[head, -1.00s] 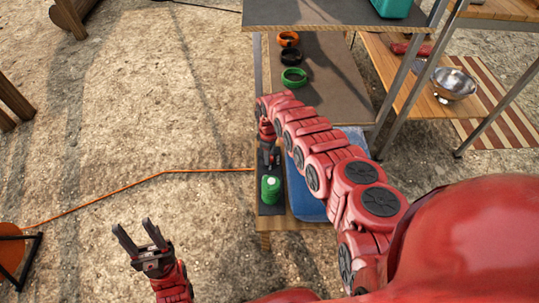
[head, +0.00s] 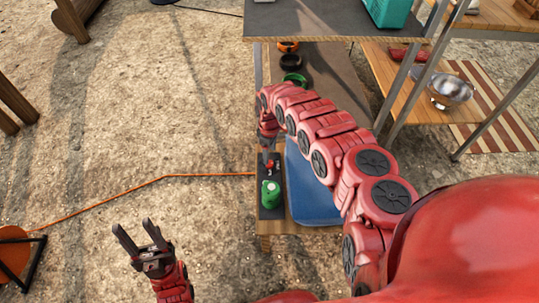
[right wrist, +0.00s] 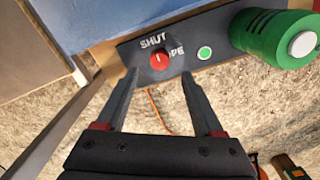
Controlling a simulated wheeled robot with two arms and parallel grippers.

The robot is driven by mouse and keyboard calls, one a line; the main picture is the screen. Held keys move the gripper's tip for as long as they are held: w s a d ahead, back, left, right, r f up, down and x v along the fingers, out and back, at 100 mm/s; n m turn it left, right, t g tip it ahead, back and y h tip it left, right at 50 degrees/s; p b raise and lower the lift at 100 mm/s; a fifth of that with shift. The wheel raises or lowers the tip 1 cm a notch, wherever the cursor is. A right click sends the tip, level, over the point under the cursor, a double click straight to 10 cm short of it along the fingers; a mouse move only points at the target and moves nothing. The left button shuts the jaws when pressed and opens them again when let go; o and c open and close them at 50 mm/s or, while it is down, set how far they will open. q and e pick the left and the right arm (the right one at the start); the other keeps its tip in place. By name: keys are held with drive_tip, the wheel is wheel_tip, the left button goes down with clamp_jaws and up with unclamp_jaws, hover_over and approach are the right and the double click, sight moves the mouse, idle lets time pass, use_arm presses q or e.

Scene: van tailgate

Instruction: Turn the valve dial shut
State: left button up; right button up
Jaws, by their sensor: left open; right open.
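The valve dial (right wrist: 160,59) is a small red knob with a white mark, on a dark panel (right wrist: 132,50) lettered "SHUT" and, partly hidden, what looks like "OPEN". The mark points roughly up in the right wrist view. In the head view the dial (head: 271,167) shows beside the green cylinder. My right gripper (right wrist: 159,78) is open, its fingertips either side of the dial's near edge; I cannot tell whether they touch it. In the head view my right gripper (head: 268,152) is just beyond the dial. My left gripper (head: 138,235) is open and empty, far left of the panel.
A green cylinder (head: 270,195) with a pale top stands on the panel; a round green light (right wrist: 204,53) lies between it and the dial. A blue surface (head: 312,198) is beside the panel. Shelves (head: 335,22) rise behind. An orange cable (head: 165,177) crosses the ground.

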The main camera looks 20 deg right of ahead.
sight(270, 163)
wheel_tip(270, 163, up, 12)
drive_tip(key=p, duration=0.2)
drive_tip(key=shift+f+p, duration=0.2)
drive_tip(key=shift+p, duration=0.2)
drive_tip(key=shift+s, duration=0.1)
